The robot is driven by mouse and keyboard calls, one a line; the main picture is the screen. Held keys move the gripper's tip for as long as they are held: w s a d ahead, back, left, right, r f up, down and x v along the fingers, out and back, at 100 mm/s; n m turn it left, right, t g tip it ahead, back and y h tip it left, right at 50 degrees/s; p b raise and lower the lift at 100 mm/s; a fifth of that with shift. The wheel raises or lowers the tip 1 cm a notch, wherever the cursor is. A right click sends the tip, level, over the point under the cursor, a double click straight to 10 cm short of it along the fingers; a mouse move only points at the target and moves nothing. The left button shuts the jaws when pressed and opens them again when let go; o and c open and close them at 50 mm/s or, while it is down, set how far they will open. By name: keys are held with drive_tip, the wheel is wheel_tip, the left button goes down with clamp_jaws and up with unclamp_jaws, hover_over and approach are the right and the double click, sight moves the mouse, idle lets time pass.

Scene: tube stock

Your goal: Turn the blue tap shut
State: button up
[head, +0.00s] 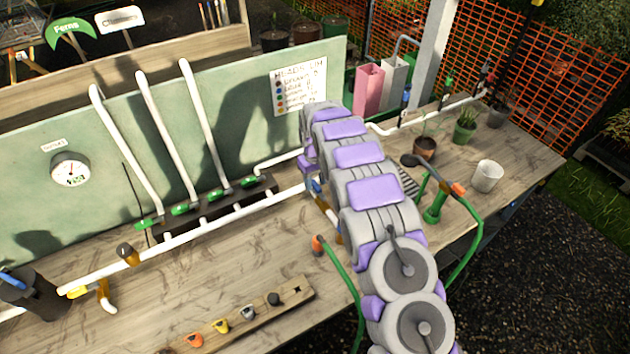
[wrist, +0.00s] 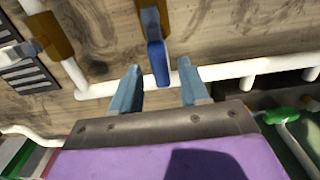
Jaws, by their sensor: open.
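The blue tap has a blue lever (wrist: 158,62) on a brass-brown body (wrist: 150,18), at the top middle of the wrist view. Its lever points down the picture, toward the white pipe. My gripper (wrist: 160,78) is open, one pale blue finger on each side of the lever's lower end. In the head view a bit of blue (head: 316,186) shows beside my arm, probably this tap; my arm hides most of my gripper there.
The white pipe (wrist: 100,88) runs across the bench behind my fingers. Green taps (head: 215,197) stand left of my arm. Another brass-brown fitting (wrist: 52,36) and a dark grating (wrist: 25,75) are close by. Bare bench (head: 200,270) lies at the front left.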

drive_tip(key=shift+a+f, duration=0.1)
drive_tip(key=shift+f, duration=0.05)
clamp_jaws()
idle(0.4)
